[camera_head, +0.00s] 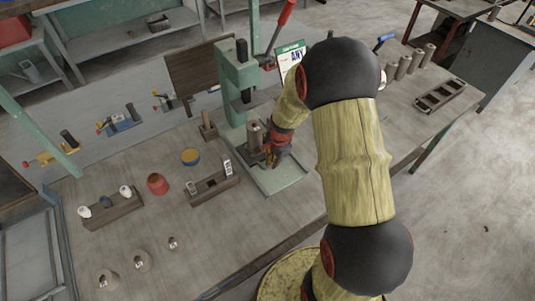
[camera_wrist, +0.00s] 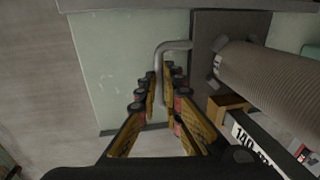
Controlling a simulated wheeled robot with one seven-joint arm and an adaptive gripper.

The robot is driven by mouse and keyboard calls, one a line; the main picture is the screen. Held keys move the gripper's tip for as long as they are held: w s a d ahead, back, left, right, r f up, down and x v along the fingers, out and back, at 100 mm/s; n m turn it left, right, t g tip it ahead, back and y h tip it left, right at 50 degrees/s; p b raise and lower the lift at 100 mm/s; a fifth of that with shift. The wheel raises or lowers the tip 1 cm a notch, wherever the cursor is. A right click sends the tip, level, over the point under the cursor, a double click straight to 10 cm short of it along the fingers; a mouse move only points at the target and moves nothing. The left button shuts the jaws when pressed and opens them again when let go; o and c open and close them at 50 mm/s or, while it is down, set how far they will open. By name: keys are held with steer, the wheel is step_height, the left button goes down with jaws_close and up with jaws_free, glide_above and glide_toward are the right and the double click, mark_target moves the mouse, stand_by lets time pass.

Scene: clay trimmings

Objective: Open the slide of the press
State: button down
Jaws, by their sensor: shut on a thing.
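The green press (camera_head: 228,85) stands on the workbench with its pale green base plate (camera_head: 280,180) at the front. Its dark slide (camera_head: 257,155) lies low on the base and carries a ribbed grey-brown cylinder (camera_head: 254,133). In the wrist view the slide is a dark plate (camera_wrist: 208,38) with the cylinder (camera_wrist: 268,85) lying across the right of the picture. A bent grey handle (camera_wrist: 172,46) sticks out from the slide. My gripper (camera_head: 269,158) is beside the slide, and its fingers (camera_wrist: 163,78) are shut on the handle. The lower part of the handle is hidden between the fingers.
Wooden blocks (camera_head: 212,190) with small parts, a red pot (camera_head: 157,184) and a yellow-and-blue tin (camera_head: 190,156) stand left of the press. Several cylinders (camera_head: 403,68) and a dark tray (camera_head: 440,96) stand at the right. A red lever (camera_head: 283,22) rises above the press.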

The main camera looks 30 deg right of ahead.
mark_target(285, 183)
steer(key=s, duration=0.9)
steer(key=shift+s+d, duration=0.1)
steer(key=shift+d, duration=0.05)
steer(key=c, duration=1.9)
jaws_free()
steer(key=r, duration=0.4)
steer(key=s+r, duration=0.1)
steer(key=r, duration=0.3)
steer(key=s+r, duration=0.1)
steer(key=r, duration=0.2)
steer(key=shift+r, duration=0.4)
